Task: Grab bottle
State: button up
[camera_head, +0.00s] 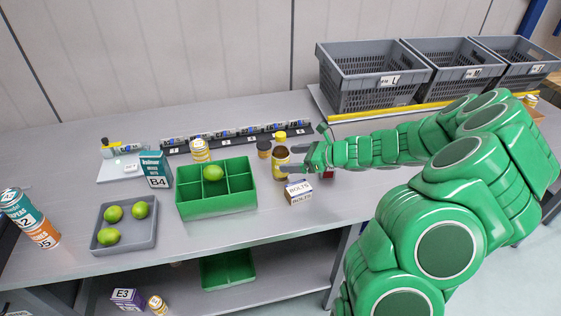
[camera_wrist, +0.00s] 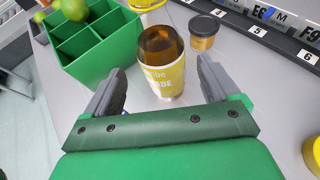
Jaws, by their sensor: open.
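The bottle (camera_wrist: 163,66) is brown with a yellow label and stands upright on the grey table. In the wrist view it lies between and just ahead of the two grey fingers of my gripper (camera_wrist: 160,90), with space showing on both sides. My gripper is open and empty. In the head view the bottle (camera_head: 281,160) stands right of the green divided box, and my gripper (camera_head: 297,160) reaches it from the right. In that view the near finger covers part of the bottle's side, and I cannot tell there whether they touch.
A green divided box (camera_head: 218,207) with a lime stands left of the bottle. A small jar (camera_wrist: 204,32) stands close behind it. A bolts box (camera_head: 298,192) is in front. A grey tray (camera_head: 126,240) with limes is at left. Grey crates (camera_head: 371,92) stand at back right.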

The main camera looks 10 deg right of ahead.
aim_at(281, 158)
jog(key=shift+x, duration=2.6)
jog(key=shift+w+d, duration=0.1)
jog(key=c, duration=1.4)
jog(key=shift+r, duration=0.1)
